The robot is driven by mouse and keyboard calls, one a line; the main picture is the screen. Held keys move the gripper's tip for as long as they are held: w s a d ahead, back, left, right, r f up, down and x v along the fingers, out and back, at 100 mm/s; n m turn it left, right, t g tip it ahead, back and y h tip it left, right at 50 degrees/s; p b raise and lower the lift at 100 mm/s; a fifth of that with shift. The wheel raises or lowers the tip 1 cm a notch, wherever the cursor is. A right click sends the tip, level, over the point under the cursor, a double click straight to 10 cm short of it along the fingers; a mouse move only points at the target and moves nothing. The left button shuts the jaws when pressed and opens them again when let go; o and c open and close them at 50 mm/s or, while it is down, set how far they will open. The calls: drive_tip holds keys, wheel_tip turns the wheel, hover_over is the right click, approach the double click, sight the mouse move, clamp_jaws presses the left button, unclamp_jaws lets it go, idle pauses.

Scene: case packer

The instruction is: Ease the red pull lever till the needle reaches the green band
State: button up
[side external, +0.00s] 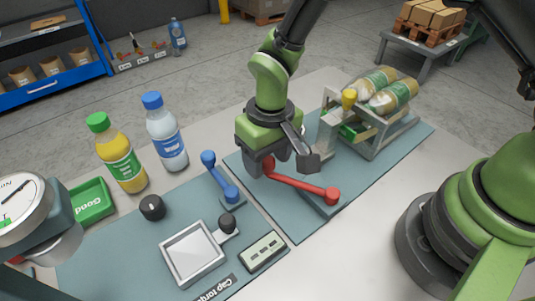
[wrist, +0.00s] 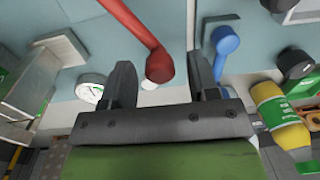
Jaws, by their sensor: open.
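The red pull lever (side external: 300,184) runs from its pivot on a small base at the right to a round knob under my gripper (side external: 283,163). In the wrist view, the knob of the red lever (wrist: 158,66) sits between the spread fingers of my gripper (wrist: 162,76). The gripper is open; I cannot tell if a finger touches the knob. A white dial gauge (side external: 18,207) with a dark needle is cut off at the left edge. A small white dial also shows in the wrist view (wrist: 90,88).
A blue lever (side external: 220,178) stands left of the red one. A metal cradle (side external: 375,140) with bottles is at the right. Yellow (side external: 122,160) and clear (side external: 166,138) bottles, a green tray (side external: 92,203), a black knob (side external: 152,207) and a square metal plate (side external: 192,253) are at the left.

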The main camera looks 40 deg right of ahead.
clamp_jaws()
drive_tip(key=shift+s+a+n, duration=0.2)
drive_tip(key=shift+a+n, duration=0.15)
drive_tip(key=shift+n, duration=0.05)
unclamp_jaws()
drive_tip(key=shift+r, duration=0.1)
wheel_tip(320, 180, up, 10)
drive_tip(key=shift+d, duration=0.3)
idle(0.5)
